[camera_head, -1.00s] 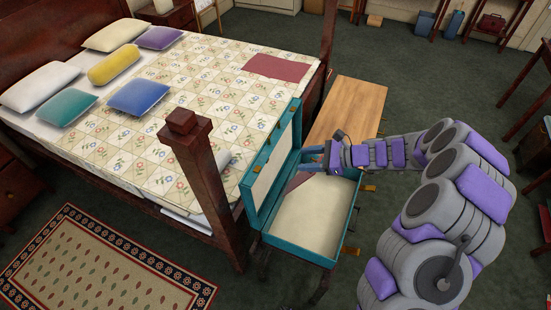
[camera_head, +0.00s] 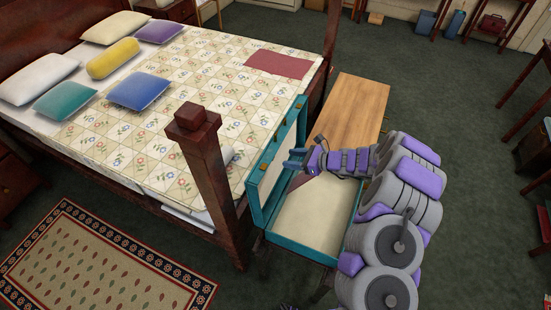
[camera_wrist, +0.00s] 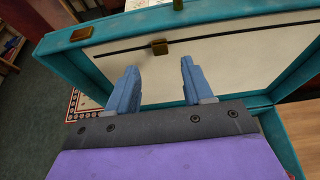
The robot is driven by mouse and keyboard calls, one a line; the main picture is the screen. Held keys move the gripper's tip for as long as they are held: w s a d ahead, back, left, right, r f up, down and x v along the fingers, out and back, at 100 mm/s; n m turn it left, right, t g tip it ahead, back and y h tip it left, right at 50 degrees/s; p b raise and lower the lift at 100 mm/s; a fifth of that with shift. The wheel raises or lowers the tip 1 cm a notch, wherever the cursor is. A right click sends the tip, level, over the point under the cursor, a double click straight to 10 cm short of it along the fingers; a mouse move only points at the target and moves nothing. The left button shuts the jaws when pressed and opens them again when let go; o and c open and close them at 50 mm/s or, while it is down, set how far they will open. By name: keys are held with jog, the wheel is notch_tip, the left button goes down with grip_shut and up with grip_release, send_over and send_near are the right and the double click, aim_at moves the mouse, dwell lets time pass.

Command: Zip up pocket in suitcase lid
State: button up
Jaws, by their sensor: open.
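The teal suitcase (camera_head: 299,249) stands open at the foot of the bed, its cream-lined lid (camera_head: 278,165) upright on the bed side. In the wrist view the lid (camera_wrist: 65,38) fills the upper part, with a dark zip line (camera_wrist: 215,36) across its cream lining. A small brass-brown zip pull (camera_wrist: 159,47) sits on that line, left of its middle. My gripper (camera_head: 291,158) is over the suitcase, facing the lid. In the wrist view its two blue fingers (camera_wrist: 158,85) are apart and empty, with the pull beyond them, between the fingers in the picture.
A wooden bench (camera_head: 350,110) stands beyond the suitcase. The bed's dark post (camera_head: 205,165) rises close to the lid's left. The quilted bed (camera_head: 200,90) lies behind the lid. A patterned rug (camera_head: 95,265) and open green floor lie around.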

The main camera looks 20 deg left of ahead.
jog(key=x, duration=0.7)
jog(key=shift+b, duration=0.45)
jog(key=shift+v, duration=0.8)
jog(key=c, duration=0.4)
jog(key=shift+d+f, duration=0.1)
jog(key=shift+f, duration=0.05)
jog(key=c, duration=0.3)
jog(key=shift+a+f, duration=0.15)
jog(key=shift+a, duration=0.35)
grip_shut()
jog(key=shift+d, duration=0.15)
